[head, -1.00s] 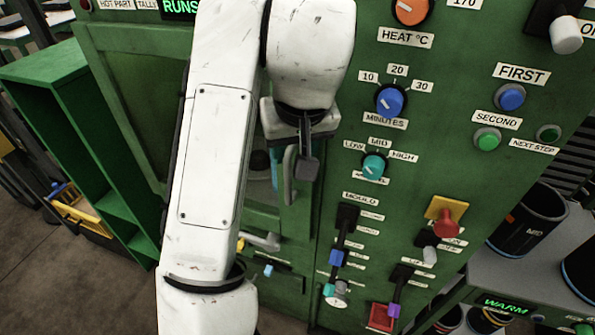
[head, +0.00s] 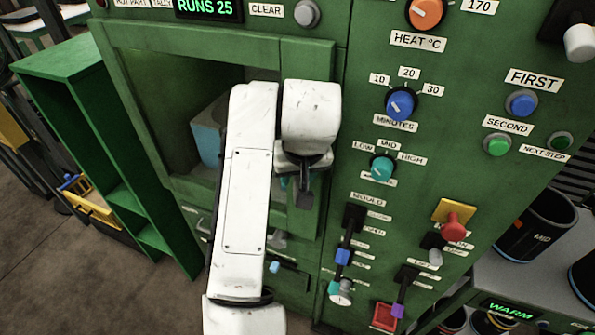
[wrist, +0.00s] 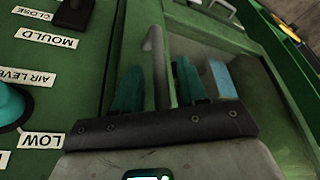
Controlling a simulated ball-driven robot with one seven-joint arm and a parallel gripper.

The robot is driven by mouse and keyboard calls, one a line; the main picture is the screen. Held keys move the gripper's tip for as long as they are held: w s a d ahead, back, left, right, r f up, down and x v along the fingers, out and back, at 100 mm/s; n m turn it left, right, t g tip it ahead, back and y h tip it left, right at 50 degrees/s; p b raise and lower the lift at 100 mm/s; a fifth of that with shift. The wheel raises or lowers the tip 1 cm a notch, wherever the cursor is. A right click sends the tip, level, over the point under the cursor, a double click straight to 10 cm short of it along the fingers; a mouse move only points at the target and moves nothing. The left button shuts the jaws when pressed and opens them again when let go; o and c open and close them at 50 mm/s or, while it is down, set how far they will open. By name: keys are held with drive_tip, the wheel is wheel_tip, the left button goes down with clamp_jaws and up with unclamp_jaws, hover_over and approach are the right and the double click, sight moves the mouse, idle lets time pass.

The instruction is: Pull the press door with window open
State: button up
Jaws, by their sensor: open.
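The green press door with window (head: 119,68) is at the left of the press front in the head view. A blue-grey block (head: 207,143) shows through its window. My gripper (head: 304,185) is at the door's right side, and my arm hides part of the door. In the wrist view my gripper (wrist: 157,88) has its two teal fingers apart. The grey upright handle (wrist: 153,45) shows between them in the picture. I cannot tell whether they touch it, or whether the door is ajar.
The control panel with a blue minutes knob (head: 401,104) and teal knob (head: 383,166) is close to the right. A red button (head: 453,226) and levers sit lower. An open green shelf (head: 75,57) stands left, with bare floor (head: 60,270) before it.

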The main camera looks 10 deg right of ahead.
drive_tip(key=shift+c, duration=0.2)
clamp_jaws()
idle(0.4)
